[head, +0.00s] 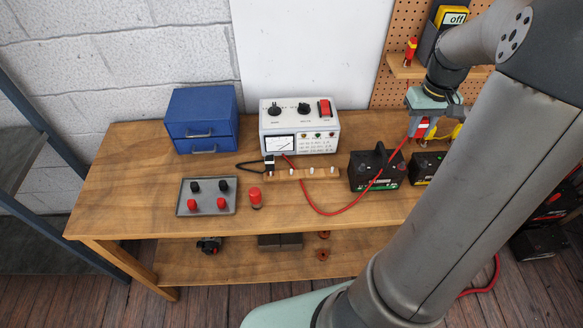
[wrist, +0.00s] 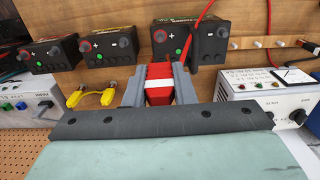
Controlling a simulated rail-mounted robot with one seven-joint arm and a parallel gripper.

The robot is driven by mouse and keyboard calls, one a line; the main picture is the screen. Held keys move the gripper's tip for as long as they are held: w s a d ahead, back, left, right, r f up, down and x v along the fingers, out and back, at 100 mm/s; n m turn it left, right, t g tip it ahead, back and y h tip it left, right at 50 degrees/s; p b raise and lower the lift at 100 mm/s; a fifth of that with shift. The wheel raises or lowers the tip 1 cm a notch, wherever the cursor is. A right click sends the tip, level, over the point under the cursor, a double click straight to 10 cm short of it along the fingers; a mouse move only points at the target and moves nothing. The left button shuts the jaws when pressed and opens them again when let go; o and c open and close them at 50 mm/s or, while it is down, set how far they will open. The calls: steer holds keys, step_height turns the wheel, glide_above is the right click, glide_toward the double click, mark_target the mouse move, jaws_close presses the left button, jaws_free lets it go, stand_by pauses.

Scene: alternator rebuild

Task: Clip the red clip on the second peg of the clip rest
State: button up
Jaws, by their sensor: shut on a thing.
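My gripper (head: 421,122) is shut on the red clip (head: 421,130), above the bench at the right, behind the batteries. In the wrist view the red clip (wrist: 160,84), with a white band, sits between the two grey fingers of my gripper (wrist: 159,84). The clip rest (head: 302,174) is a low wooden strip with white pegs, in front of the white charger (head: 299,127) and left of my gripper. A black clip (head: 269,163) is at its left end; the pegs to its right look bare. The rest (wrist: 245,44) also shows in the wrist view.
A black battery (head: 378,172) stands between the rest and my gripper, with another battery (head: 426,168) beside it. A red cable (head: 330,213) loops over the bench front. A red cylinder (head: 255,197), a grey tray (head: 188,209) and blue drawers (head: 200,121) stand left.

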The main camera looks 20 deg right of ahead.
steer(key=b, duration=0.3)
glide_above(291, 170)
step_height(291, 170, down, 15)
steer(key=b, duration=1.1)
steer(key=shift+f+b, duration=1)
steer(key=shift+f, duration=0.2)
steer(key=o, duration=0.8)
